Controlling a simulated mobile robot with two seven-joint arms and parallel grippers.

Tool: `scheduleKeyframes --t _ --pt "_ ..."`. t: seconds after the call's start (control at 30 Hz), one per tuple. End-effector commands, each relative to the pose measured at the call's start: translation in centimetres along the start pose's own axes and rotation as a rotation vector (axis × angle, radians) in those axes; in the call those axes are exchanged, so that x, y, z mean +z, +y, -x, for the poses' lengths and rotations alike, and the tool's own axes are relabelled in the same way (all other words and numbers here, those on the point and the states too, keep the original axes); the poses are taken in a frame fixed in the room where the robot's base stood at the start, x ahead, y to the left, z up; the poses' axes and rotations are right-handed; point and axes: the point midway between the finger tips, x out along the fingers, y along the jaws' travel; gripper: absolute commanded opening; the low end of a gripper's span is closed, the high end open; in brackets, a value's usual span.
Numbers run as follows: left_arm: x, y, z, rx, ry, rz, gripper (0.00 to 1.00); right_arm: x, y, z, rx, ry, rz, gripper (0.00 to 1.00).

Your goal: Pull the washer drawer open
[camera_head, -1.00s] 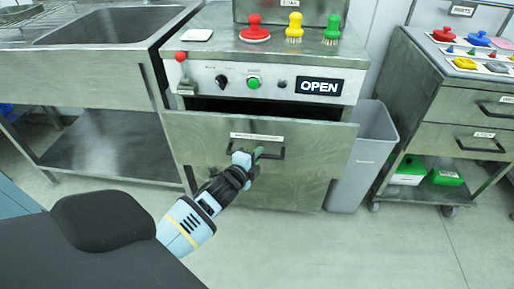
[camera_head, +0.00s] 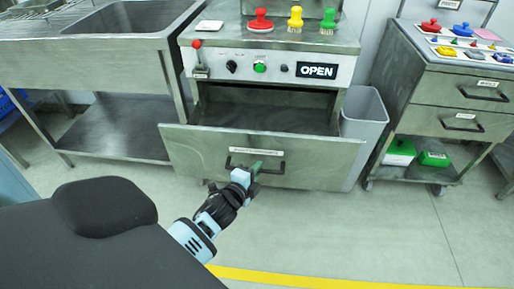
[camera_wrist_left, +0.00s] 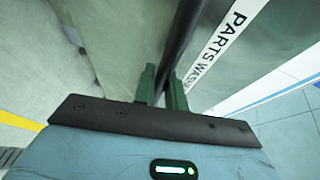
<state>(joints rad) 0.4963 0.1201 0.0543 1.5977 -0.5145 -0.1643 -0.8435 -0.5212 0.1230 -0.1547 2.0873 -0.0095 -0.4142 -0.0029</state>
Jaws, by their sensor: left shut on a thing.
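The washer drawer (camera_head: 200,147) is a grey metal front with a dark bar handle (camera_head: 270,153) and a white label above it. It stands pulled out from the washer, and its open inside shows behind the front. My left gripper (camera_head: 251,170) is shut on the handle, near the middle of the bar. In the left wrist view the green fingers (camera_wrist_left: 161,88) close around the dark handle bar (camera_wrist_left: 182,40), beside the label (camera_wrist_left: 225,38) that starts with "PARTS". My right gripper is not in view.
The washer panel (camera_head: 275,67) has a lit "OPEN" sign (camera_head: 317,70) and a red-knobbed lever (camera_head: 197,45). A grey bin (camera_head: 364,118) stands right of the drawer. A sink bench (camera_head: 110,60) is left, a drawer cart (camera_head: 455,100) right. Floor in front is clear, with a yellow line (camera_head: 330,278).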

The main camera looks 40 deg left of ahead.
Motion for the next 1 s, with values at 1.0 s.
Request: scheduleKeyframes --t 1.0 --pt "-0.7 0.3 1.7 -0.001 0.000 0.000 0.34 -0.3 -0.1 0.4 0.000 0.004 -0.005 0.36"
